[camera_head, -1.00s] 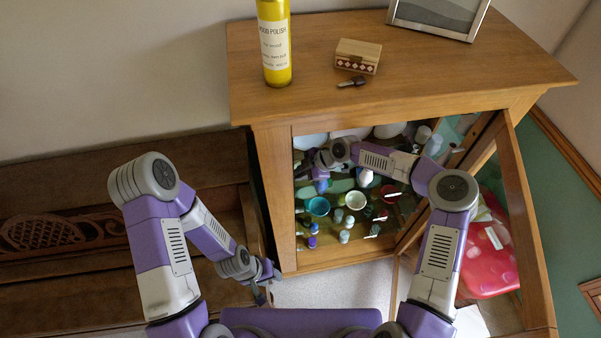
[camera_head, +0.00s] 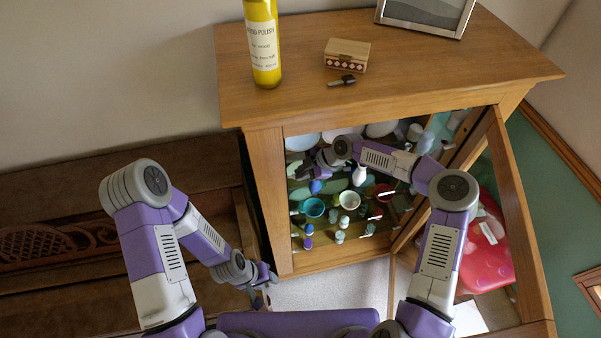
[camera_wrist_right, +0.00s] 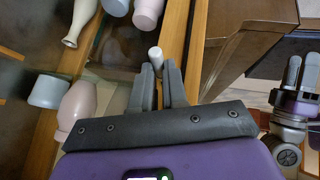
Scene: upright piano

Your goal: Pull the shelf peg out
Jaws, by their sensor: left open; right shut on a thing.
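A small pale peg (camera_wrist_right: 156,57) shows between the fingertips of my right gripper (camera_wrist_right: 157,80) in the right wrist view. The gripper is shut on it, beside a wooden upright of the cabinet. Whether the peg still sits in a hole is not clear. In the head view my right gripper (camera_head: 318,168) is inside the open cabinet (camera_head: 264,200), at its left part; the peg cannot be made out there. My left gripper (camera_head: 259,296) is open and empty, low in front of the cabinet's left side. It also shows in the right wrist view (camera_wrist_right: 301,74).
Several cups, bowls and bottles, such as a teal cup (camera_head: 314,208) and a white cup (camera_head: 349,201), stand inside near my right arm. The glazed door (camera_head: 518,215) hangs open at right. A yellow polish bottle (camera_head: 262,45) and small box (camera_head: 346,55) stand on top.

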